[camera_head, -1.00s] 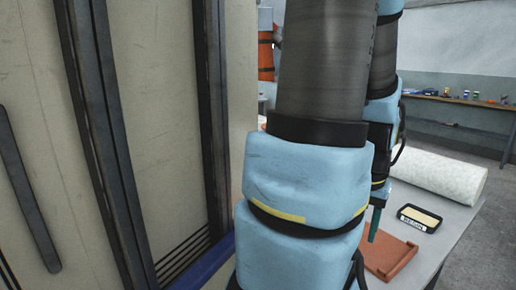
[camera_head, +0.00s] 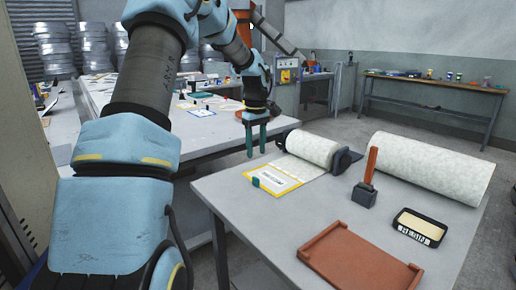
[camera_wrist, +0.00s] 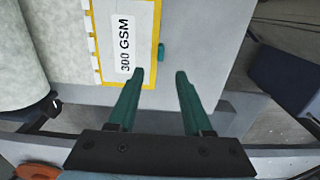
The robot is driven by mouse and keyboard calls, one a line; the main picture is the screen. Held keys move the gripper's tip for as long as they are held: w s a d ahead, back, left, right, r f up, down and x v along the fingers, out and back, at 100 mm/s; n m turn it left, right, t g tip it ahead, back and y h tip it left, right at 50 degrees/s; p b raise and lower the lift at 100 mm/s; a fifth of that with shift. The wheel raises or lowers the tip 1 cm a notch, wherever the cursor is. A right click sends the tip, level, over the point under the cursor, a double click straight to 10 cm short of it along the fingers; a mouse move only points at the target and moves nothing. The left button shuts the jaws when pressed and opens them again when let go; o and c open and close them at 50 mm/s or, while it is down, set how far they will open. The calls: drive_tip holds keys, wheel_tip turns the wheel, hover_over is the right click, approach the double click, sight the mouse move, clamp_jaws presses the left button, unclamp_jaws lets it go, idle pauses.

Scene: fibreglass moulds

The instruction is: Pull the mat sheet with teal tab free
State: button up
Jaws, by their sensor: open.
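The mat sheet (camera_head: 280,175) is a white piece with a yellow border and a printed label, lying on the grey table in front of a white roll (camera_head: 311,148). Its teal tab (camera_head: 256,182) sits at the sheet's near left edge. In the wrist view the sheet (camera_wrist: 144,65) reads "300 GSM", and the tab (camera_wrist: 162,52) shows just beyond my fingertips. My gripper (camera_head: 257,152) has teal fingers pointing down beside the table's left edge. In the wrist view my gripper (camera_wrist: 159,74) is open and empty, apart from the tab.
A larger white roll (camera_head: 430,168) lies at the back right of the table (camera_head: 240,205). An orange-handled tool in a dark block (camera_head: 366,185), a black-rimmed tray (camera_head: 420,227) and a red-brown tray (camera_head: 360,258) stand nearer. Another workbench (camera_head: 145,140) is at left.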

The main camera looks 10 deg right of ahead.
sight(256, 178)
wheel_tip(256, 178, down, 10)
drive_tip(key=shift+f+p, duration=0.1)
drive_tip(key=shift+p, duration=0.75)
drive_tip(key=shift+c, duration=0.3)
clamp_jaws()
